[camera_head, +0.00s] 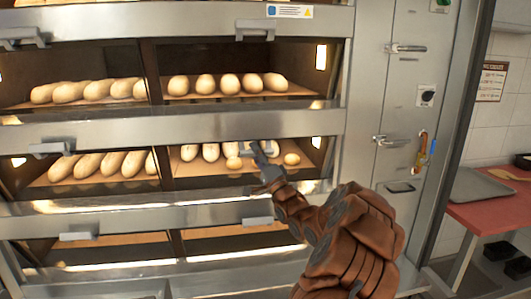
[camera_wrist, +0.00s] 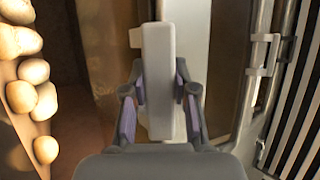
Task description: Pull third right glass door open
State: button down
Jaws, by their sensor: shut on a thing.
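The deck oven's right column has glass doors, each with a grey handle. In the head view my gripper (camera_head: 263,160) is at the handle (camera_head: 246,152) below the middle metal rail, in front of the right glass door (camera_head: 215,172) there. In the wrist view the pale handle bar (camera_wrist: 158,50) runs between the two fingers of my gripper (camera_wrist: 159,88), which are closed on it. My fingers and wrist hide part of the handle and the door. I cannot tell whether this door is slightly open.
Bread rolls (camera_head: 228,83) lie on the deck above and behind the gripped handle. Another right handle (camera_head: 258,221) is lower down, and one is higher (camera_head: 255,29). A control panel with metal latches (camera_head: 393,140) is to the right, then a red table (camera_head: 497,213) with a tray.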

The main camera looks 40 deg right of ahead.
jog(key=shift+r, duration=0.15)
jog(key=c, duration=0.9)
grip_release()
jog(key=shift+v, duration=6.1)
